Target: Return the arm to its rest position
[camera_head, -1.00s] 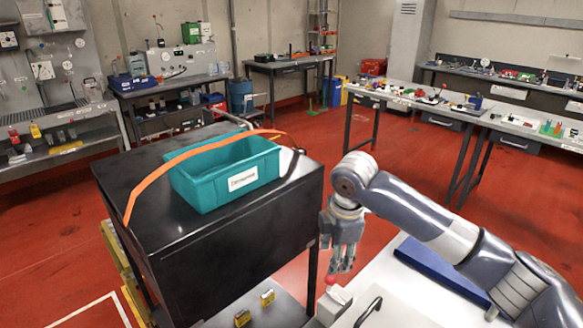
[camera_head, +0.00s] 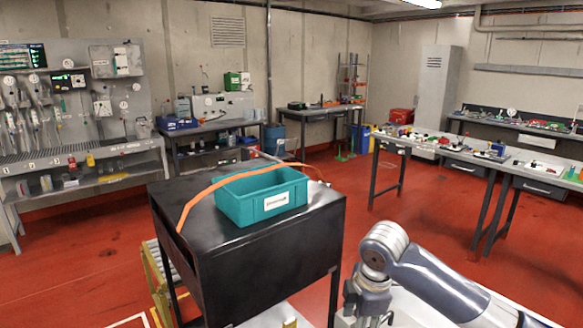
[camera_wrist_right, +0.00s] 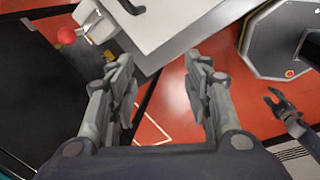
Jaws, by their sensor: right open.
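My right arm (camera_head: 435,280) comes in from the lower right in the head view. Its gripper (camera_head: 366,300) hangs low at the bottom edge, right of the black cart, partly cut off by the frame. In the right wrist view the right gripper (camera_wrist_right: 158,58) has its two fingers wide apart with nothing between them. A small dark gripper (camera_wrist_right: 271,96) at the right edge of that view looks like my left one, with its fingers apart. The left arm does not show in the head view.
Workbenches (camera_head: 400,150) line the back and right. Red floor is open between.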

